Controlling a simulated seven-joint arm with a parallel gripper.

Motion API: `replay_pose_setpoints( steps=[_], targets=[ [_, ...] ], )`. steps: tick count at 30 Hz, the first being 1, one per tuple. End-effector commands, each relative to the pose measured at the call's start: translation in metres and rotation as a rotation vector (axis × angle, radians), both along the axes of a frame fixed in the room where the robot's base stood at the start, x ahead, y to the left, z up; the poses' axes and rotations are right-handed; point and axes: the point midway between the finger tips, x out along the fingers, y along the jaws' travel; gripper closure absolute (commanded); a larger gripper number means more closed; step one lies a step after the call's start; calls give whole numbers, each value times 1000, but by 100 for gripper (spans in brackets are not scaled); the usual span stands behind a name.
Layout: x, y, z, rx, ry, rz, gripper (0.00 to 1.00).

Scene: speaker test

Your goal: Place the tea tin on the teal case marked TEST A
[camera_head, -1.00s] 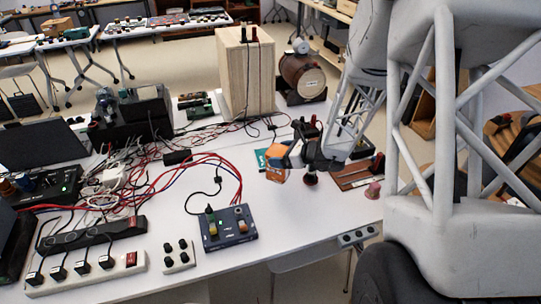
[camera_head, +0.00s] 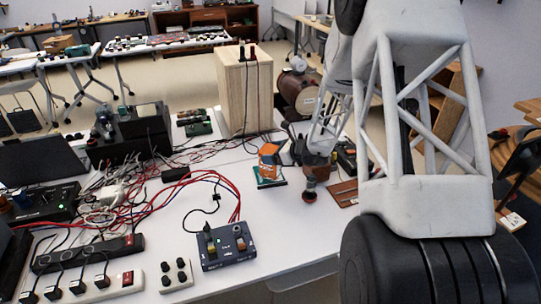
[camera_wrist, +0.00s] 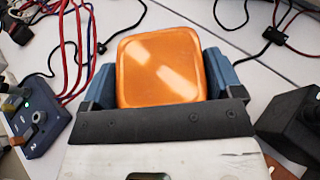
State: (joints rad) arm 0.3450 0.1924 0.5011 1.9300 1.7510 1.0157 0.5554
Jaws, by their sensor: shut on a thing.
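The tea tin (camera_head: 268,157) is an orange box with a dark and white side in the head view. It stands upright over the teal case (camera_head: 270,183), whose front edge shows beneath it. I cannot tell whether the tin touches the case, and no marking on the case is readable. My gripper (camera_wrist: 160,82) is shut on the tin; in the wrist view the tin's smooth orange top sits between the two blue-grey fingers. In the head view the gripper is at the tin's right side, partly lost among dark parts. The case is hidden in the wrist view.
A dark blue box with knobs (camera_head: 228,246) stands front left of the tin, with red and black cables behind it. A brown board (camera_head: 343,193) lies to the right. A tall wooden speaker (camera_head: 245,95) stands behind. White table shows bare in front of the case.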

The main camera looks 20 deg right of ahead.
Motion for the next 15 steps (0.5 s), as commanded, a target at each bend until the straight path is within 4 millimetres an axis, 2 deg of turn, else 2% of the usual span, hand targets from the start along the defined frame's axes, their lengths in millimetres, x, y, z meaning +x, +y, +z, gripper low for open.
replay_pose_setpoints(
  steps=[6,15],
  targets=[
    [28,-4,-2,-1,-1,0,60],
    [40,-6,-4,0,0,0,60]
  ],
)
